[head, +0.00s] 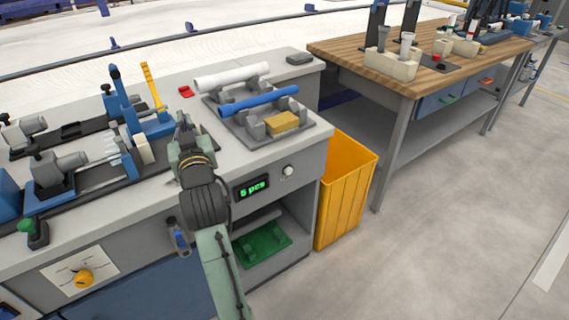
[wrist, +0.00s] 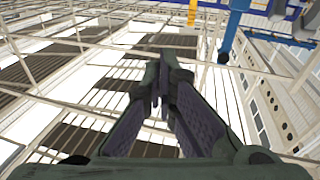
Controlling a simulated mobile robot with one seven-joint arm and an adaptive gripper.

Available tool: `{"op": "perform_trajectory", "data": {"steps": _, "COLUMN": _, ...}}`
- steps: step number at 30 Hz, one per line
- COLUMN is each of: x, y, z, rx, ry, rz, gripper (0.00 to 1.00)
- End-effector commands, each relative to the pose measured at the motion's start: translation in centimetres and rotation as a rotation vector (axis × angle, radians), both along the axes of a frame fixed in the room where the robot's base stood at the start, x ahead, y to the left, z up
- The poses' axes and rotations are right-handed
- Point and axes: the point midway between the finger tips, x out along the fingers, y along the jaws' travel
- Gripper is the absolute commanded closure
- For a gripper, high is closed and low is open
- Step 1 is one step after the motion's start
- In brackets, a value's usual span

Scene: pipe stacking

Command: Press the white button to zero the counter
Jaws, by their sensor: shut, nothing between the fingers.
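The white button (head: 288,171) is a small round knob on the grey front panel of the bench, right of the counter display. The counter display (head: 251,188) is black with green characters that appear to read "5 pcs". My gripper (head: 187,122) is above the bench top, left of and higher than the button in the head view, and apart from it. In the wrist view my gripper (wrist: 163,85) has its fingers together with nothing between them. The button does not show in the wrist view.
A white pipe (head: 232,76) and a blue pipe (head: 258,101) lie on grey holders behind the panel. A blue machine (head: 75,165) stands left of my gripper. A yellow bin (head: 345,190) stands right of the panel. A green tray (head: 262,245) sits in the opening below.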

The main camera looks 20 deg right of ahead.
Motion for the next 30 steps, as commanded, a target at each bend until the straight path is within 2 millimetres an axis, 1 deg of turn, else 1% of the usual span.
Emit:
{"op": "perform_trajectory", "data": {"steps": 1, "x": 0.6, "y": -3.3, "z": -1.7, "rx": -0.018, "ry": 0.056, "rz": -0.06, "gripper": 1.0}}
{"op": "perform_trajectory", "data": {"steps": 2, "x": 0.9, "y": -5.0, "z": -3.0, "rx": -0.031, "ry": 0.088, "rz": -0.09, "gripper": 1.0}}
{"op": "perform_trajectory", "data": {"steps": 3, "x": 1.1, "y": -7.3, "z": -4.7, "rx": -0.05, "ry": 0.125, "rz": -0.129, "gripper": 1.0}}
{"op": "perform_trajectory", "data": {"steps": 5, "x": 1.0, "y": -10.6, "z": -7.3, "rx": -0.081, "ry": 0.176, "rz": -0.183, "gripper": 1.0}}
{"op": "perform_trajectory", "data": {"steps": 6, "x": 0.9, "y": -12.6, "z": -9.1, "rx": -0.103, "ry": 0.208, "rz": -0.215, "gripper": 1.0}}
{"op": "perform_trajectory", "data": {"steps": 8, "x": 0.5, "y": -15.5, "z": -11.5, "rx": -0.136, "ry": 0.248, "rz": -0.258, "gripper": 1.0}}
{"op": "perform_trajectory", "data": {"steps": 9, "x": 0.1, "y": -17.3, "z": -13.2, "rx": -0.16, "ry": 0.274, "rz": -0.283, "gripper": 1.0}}
{"op": "perform_trajectory", "data": {"steps": 11, "x": -0.7, "y": -19.9, "z": -15.6, "rx": -0.196, "ry": 0.306, "rz": -0.321, "gripper": 1.0}}
{"op": "perform_trajectory", "data": {"steps": 12, "x": -1.3, "y": -21.5, "z": -17.3, "rx": -0.22, "ry": 0.329, "rz": -0.343, "gripper": 1.0}}
{"op": "perform_trajectory", "data": {"steps": 14, "x": -2.3, "y": -23.6, "z": -19.4, "rx": -0.254, "ry": 0.357, "rz": -0.373, "gripper": 1.0}}
{"op": "perform_trajectory", "data": {"steps": 15, "x": -3.0, "y": -24.9, "z": -20.8, "rx": -0.274, "ry": 0.375, "rz": -0.39, "gripper": 1.0}}
{"op": "perform_trajectory", "data": {"steps": 18, "x": -4.7, "y": -27.4, "z": -23.6, "rx": -0.32, "ry": 0.411, "rz": -0.425, "gripper": 1.0}}
{"op": "perform_trajectory", "data": {"steps": 21, "x": -5.9, "y": -29.0, "z": -25.5, "rx": -0.349, "ry": 0.436, "rz": -0.448, "gripper": 1.0}}
{"op": "perform_trajectory", "data": {"steps": 24, "x": -6.6, "y": -29.8, "z": -26.3, "rx": -0.365, "ry": 0.446, "rz": -0.459, "gripper": 1.0}}
{"op": "perform_trajectory", "data": {"steps": 30, "x": -6.7, "y": -29.9, "z": -26.6, "rx": -0.37, "ry": 0.449, "rz": -0.462, "gripper": 1.0}}
